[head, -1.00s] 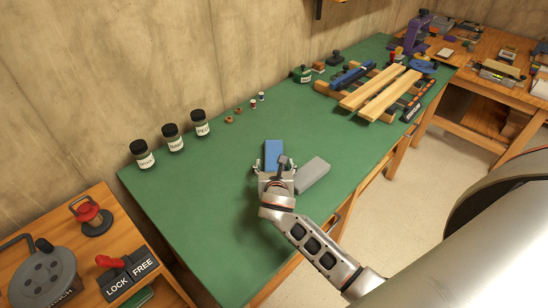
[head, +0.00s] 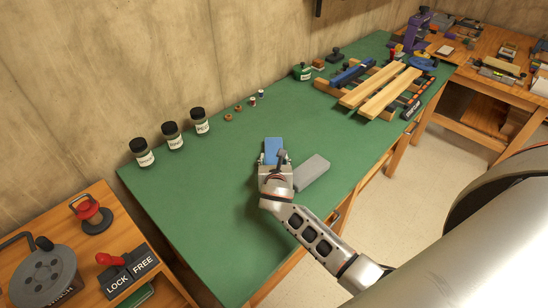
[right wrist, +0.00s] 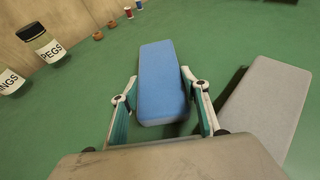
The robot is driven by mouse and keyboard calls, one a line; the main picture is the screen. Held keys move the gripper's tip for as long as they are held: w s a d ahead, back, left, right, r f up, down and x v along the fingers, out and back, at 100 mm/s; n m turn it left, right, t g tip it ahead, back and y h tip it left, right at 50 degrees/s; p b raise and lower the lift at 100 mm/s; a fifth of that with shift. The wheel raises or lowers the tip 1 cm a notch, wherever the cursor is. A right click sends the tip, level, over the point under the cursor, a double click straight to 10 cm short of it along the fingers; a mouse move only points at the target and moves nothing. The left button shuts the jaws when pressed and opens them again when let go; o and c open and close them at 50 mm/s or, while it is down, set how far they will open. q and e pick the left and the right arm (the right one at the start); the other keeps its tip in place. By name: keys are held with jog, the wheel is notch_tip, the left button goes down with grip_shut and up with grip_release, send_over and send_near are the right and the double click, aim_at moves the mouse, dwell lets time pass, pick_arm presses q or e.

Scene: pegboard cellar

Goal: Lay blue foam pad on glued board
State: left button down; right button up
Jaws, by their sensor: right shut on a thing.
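The blue foam pad (head: 273,147) is a flat blue block near the middle of the green bench. In the right wrist view the pad (right wrist: 162,85) lies lengthwise between the fingers. My right gripper (right wrist: 159,78) is shut on its sides; it also shows in the head view (head: 273,158). I cannot tell whether the pad is clear of the bench top. Two pale wooden boards (head: 389,93) lie side by side across a clamp rack at the bench's far right. I cannot make out glue on either. My left gripper is not in view.
A grey block (head: 312,172) lies just right of the pad, also close by in the right wrist view (right wrist: 264,105). Labelled jars (head: 172,137) and small spools stand along the wall. The green bench (head: 225,200) is clear between the pad and the rack.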

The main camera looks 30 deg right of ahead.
aim_at(274, 159)
jog(key=shift+r, duration=0.45)
notch_tip(274, 159, up, 19)
jog(key=s+a+r, duration=0.1)
jog(key=s+a, duration=0.2)
jog(key=s, duration=0.6)
jog(key=s+a+r, duration=0.1)
jog(key=s+a, duration=0.3)
jog(key=s, duration=0.5)
jog(key=shift+s+a+r+m+h, duration=0.2)
jog(key=shift+s+a+m+h, duration=0.1)
jog(key=shift+s, duration=0.05)
